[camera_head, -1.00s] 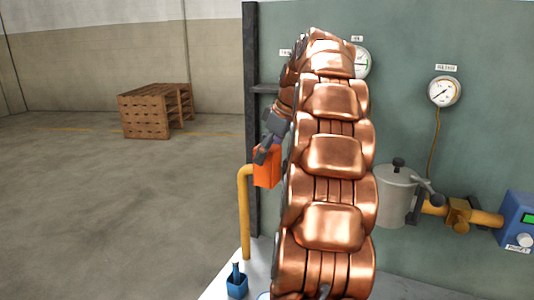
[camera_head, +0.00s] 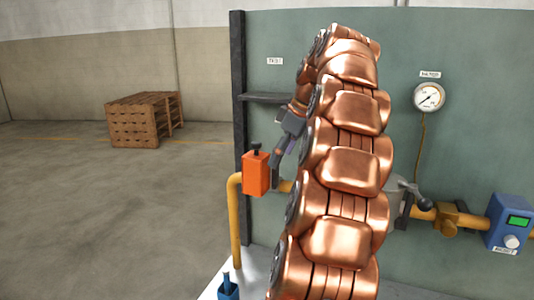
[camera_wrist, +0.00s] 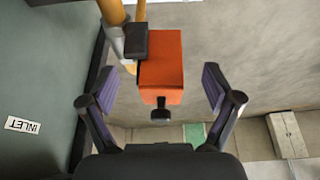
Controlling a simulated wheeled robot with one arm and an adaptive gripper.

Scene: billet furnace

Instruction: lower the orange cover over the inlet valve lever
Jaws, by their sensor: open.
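The orange cover (camera_head: 256,174) is a box with a black knob on top, at the corner of the yellow pipe. It looks upright in the head view. It also shows in the wrist view (camera_wrist: 162,60), between and beyond the spread fingers, with its knob towards my gripper. I see no lever; the cover may hide it. My gripper (camera_head: 278,162) is open, just right of the cover in the head view. In the wrist view my gripper (camera_wrist: 157,88) shows a gap between each finger and the cover, and nothing in its grasp.
The green panel (camera_head: 460,80) stands close behind, with a gauge (camera_head: 429,97) and a blue box (camera_head: 510,222) at right. A dark post (camera_head: 239,80) is at its left edge. A blue holder (camera_head: 228,290) is below. A wooden crate (camera_head: 135,125) stands far off on open floor.

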